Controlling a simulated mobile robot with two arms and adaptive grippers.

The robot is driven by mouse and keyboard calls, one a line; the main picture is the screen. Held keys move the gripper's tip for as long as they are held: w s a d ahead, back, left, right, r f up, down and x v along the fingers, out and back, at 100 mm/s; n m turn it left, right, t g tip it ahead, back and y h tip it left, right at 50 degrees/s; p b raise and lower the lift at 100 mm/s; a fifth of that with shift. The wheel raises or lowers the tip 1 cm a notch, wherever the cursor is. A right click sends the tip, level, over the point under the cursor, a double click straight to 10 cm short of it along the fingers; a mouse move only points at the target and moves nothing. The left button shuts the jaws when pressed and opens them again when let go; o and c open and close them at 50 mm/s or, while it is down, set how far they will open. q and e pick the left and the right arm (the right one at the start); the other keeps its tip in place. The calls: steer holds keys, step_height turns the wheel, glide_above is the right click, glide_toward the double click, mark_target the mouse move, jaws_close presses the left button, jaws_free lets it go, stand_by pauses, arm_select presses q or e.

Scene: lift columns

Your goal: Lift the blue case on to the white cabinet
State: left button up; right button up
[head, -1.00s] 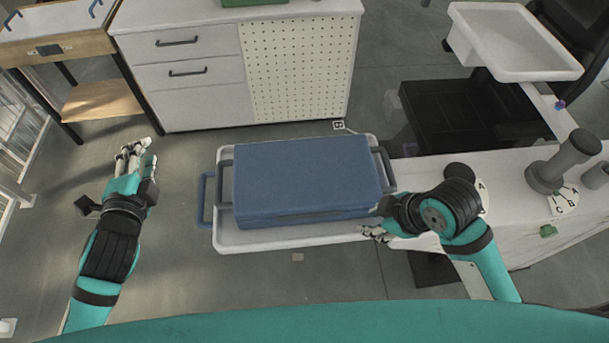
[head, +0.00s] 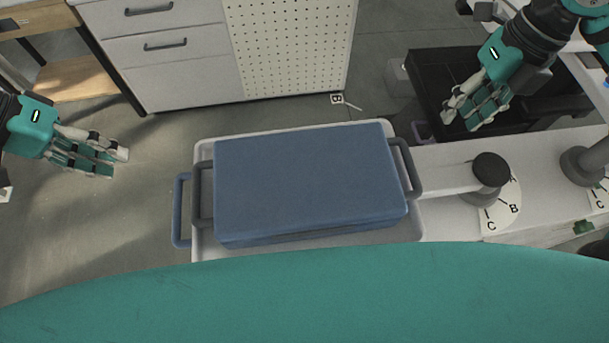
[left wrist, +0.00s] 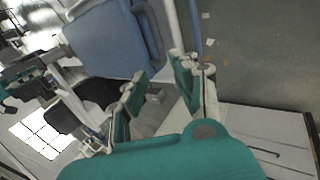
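The blue case (head: 310,180) lies flat on a white tray-like cart top (head: 375,236) in the middle of the head view, with a dark handle at each short end. The white cabinet (head: 180,72), with drawers and a perforated panel, stands beyond it. My left gripper (head: 120,163) is open and empty, left of the case and apart from it. My right gripper (head: 460,120) is open and empty, beyond and right of the case. The left wrist view shows the case (left wrist: 108,38) beyond the open left fingers (left wrist: 162,95). The cabinet's top is out of view.
A blue cart handle (head: 180,212) sticks out left of the tray. A white bench with a dark knob (head: 490,170) and lettered dial (head: 500,212) is at right. A black platform (head: 430,80) stands behind it. Floor is clear left of the case.

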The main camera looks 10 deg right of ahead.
mark_target(194, 182)
arm_select(q)
steer(key=shift+w+d, duration=0.1)
arm_select(e)
steer(key=shift+w, duration=0.1)
